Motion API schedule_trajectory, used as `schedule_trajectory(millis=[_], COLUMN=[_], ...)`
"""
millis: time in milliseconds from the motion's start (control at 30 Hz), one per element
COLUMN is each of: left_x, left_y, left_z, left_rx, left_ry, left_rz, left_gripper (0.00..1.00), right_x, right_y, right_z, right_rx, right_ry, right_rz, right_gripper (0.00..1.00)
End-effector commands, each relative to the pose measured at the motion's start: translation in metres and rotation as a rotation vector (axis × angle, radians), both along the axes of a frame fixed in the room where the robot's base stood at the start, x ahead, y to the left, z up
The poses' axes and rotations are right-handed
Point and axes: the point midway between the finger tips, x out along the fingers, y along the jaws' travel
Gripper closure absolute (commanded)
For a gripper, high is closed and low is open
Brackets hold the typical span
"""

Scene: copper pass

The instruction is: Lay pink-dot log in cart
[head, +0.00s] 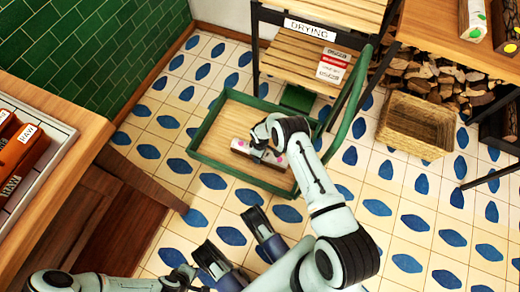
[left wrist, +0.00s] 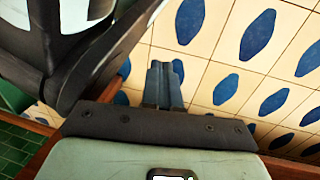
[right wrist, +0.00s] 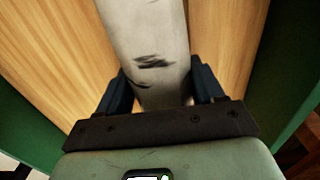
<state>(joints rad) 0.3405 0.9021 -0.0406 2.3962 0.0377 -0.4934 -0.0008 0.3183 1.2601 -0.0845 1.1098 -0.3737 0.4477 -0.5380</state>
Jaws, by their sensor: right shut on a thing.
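The cart (head: 222,128) is a shallow tray with green walls, a wooden floor and a green handle, standing on the tiles in the head view. The pink-dot log (head: 240,146) is pale birch with dark marks and pink dots. It lies level inside the cart's outline, low over its floor; I cannot tell whether it touches. My right gripper (head: 262,153) is shut on the log around its middle. In the right wrist view the log (right wrist: 152,45) runs between the fingers, above the wooden floor. My left gripper (left wrist: 165,66) is shut and empty over the tiles in the left wrist view.
A slatted rack with a DRYING sign (head: 310,29) stands behind the cart. A wicker basket (head: 415,125) and stacked firewood (head: 430,75) are at the right. A wooden counter (head: 85,140) with a RAW tray is at the left. A shelf with dotted logs (head: 474,20) is top right.

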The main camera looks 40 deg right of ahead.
Motion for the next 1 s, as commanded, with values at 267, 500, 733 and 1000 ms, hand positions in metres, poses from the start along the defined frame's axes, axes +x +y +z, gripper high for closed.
schedule_trajectory(millis=[267,500,733,1000], left_x=[-0.007,-0.012,-0.016,-0.015], left_y=[0.001,0.002,0.002,0.002], left_z=[-0.005,-0.009,-0.01,-0.01], left_rx=[-0.001,-0.002,-0.003,-0.003], left_ry=[0.023,0.04,0.052,0.051], left_rz=[0.002,0.004,0.005,0.004], left_gripper=[1.0,1.0,1.0,1.0], right_x=[0.001,0.001,0.001,0.0], right_y=[0.0,0.0,0.0,0.0], right_z=[-0.002,-0.005,-0.005,-0.006], right_rx=[-0.001,-0.001,-0.001,0.0], right_ry=[-0.003,-0.003,-0.003,0.0], right_rz=[0.0,0.0,0.0,0.0], right_gripper=[0.91,0.91,0.91,0.07])
